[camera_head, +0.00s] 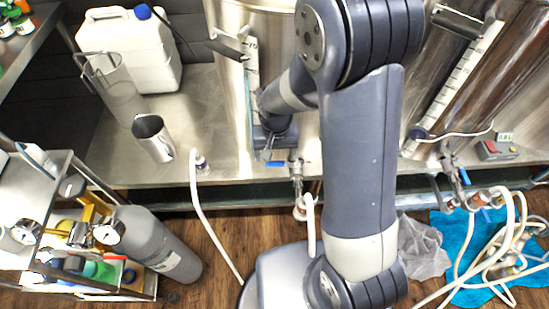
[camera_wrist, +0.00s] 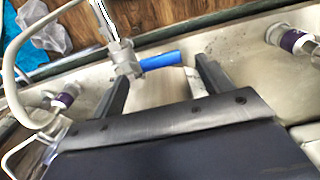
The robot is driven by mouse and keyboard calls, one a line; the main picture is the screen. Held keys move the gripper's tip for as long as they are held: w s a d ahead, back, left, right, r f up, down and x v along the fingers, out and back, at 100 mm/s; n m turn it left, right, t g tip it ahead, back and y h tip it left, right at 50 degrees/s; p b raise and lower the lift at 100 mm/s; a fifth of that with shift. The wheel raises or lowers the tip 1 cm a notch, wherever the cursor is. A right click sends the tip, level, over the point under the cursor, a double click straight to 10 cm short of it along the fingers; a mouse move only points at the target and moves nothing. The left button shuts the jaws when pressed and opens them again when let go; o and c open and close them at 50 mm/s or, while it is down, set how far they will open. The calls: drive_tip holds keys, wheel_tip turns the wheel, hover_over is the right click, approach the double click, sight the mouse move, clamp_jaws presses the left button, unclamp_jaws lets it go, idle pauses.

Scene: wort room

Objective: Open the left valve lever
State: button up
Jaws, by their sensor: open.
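The left valve (camera_head: 297,172) is a metal fitting low on the front of the left steel tank, with a white hose below it. Its blue lever (camera_head: 275,163) sticks out to the left, roughly level. In the wrist view the blue lever (camera_wrist: 160,61) reaches from the valve body (camera_wrist: 125,58) into the space between my finger ends. My gripper (camera_wrist: 161,70) is open, with one dark finger on each side of the lever. Whether either finger touches it, I cannot tell. In the head view my gripper (camera_head: 275,143) is just above the lever, partly hidden by my arm.
A second valve with blue levers (camera_head: 465,178) is on the right tank, above tangled hoses and a blue cloth (camera_head: 457,235). A grey gas cylinder (camera_head: 160,245) is below.

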sight(283, 164)
drive_tip(key=shift+f, duration=1.25)
drive_tip(key=shift+c, duration=0.5)
drive_tip(key=c, duration=1.3)
